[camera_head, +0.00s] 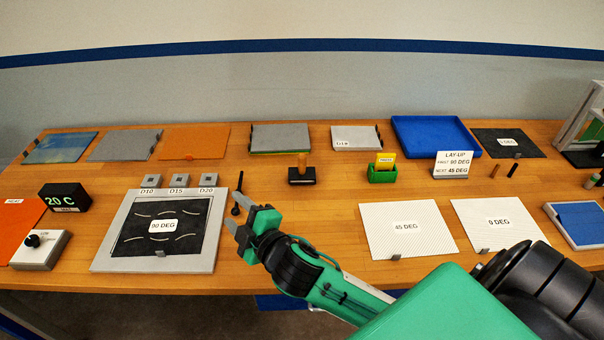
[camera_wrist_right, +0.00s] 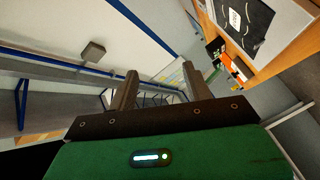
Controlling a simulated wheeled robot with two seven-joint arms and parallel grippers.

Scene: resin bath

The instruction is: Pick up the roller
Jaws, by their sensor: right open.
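A black tool with a thin upright handle and a rounded lower end (camera_head: 238,194) stands just beyond my right gripper, beside the grey board. A black block with an orange-brown handle (camera_head: 301,172) stands further back on the table. I cannot tell for sure which of the two is the roller. My right gripper (camera_head: 240,225) is open above the table's front part, right of the board. In the right wrist view its two fingers (camera_wrist_right: 160,72) are apart with nothing between them. My left gripper is not in view.
A grey board (camera_head: 101,258) holds a dark 90 DEG sheet (camera_head: 130,222). White 45 DEG (camera_head: 405,240) and 0 DEG (camera_head: 500,235) sheets lie right. A green holder (camera_head: 382,176), a blue tray (camera_head: 435,135) and flat sheets stand behind. Bare wood (camera_head: 330,215) lies right of my gripper.

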